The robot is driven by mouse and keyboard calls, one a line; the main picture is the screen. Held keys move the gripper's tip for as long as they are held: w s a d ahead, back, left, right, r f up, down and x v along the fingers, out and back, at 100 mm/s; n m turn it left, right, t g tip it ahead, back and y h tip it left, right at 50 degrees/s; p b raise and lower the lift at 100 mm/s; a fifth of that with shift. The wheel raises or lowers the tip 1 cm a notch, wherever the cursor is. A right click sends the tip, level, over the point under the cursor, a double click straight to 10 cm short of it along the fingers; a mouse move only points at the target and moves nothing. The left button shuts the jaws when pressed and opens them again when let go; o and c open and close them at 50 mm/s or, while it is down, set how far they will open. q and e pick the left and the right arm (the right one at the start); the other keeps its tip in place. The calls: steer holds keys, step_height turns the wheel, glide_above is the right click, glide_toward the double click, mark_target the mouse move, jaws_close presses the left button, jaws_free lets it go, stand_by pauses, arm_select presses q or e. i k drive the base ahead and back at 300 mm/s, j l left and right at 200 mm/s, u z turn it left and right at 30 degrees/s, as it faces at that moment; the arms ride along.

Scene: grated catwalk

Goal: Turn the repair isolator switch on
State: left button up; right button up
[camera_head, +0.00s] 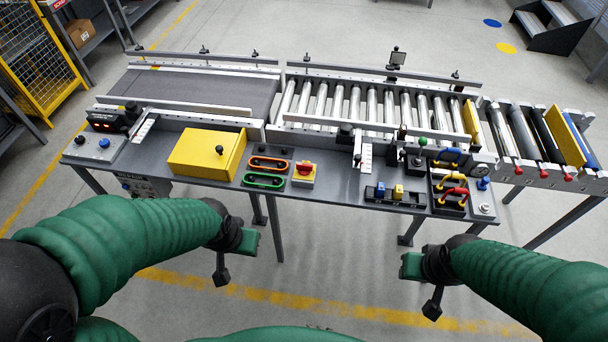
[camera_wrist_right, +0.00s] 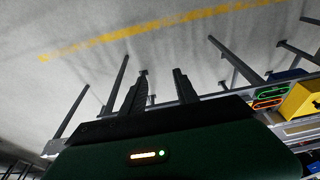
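My right gripper (camera_head: 411,266) is in front of the bench, below and right of the switch. In the right wrist view its two dark fingers (camera_wrist_right: 160,85) stand apart with nothing between them.
On the bench are a yellow box (camera_head: 207,153), an orange loop (camera_head: 268,164), a green loop (camera_head: 264,181), a black tray (camera_head: 449,192) with coloured handles, and a roller conveyor (camera_head: 365,104) behind. Bench legs stand below; the floor in front is clear.

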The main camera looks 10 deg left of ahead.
mark_target(304, 169)
steer(key=i+j+u, duration=0.15)
steer(key=j, duration=0.35)
steer(key=i+j+u, duration=0.15)
steer(key=i+j, duration=0.15)
steer(key=j, duration=0.15)
steer(key=i+j+u, duration=0.15)
steer(key=i+j, duration=0.15)
steer(key=j, duration=0.1)
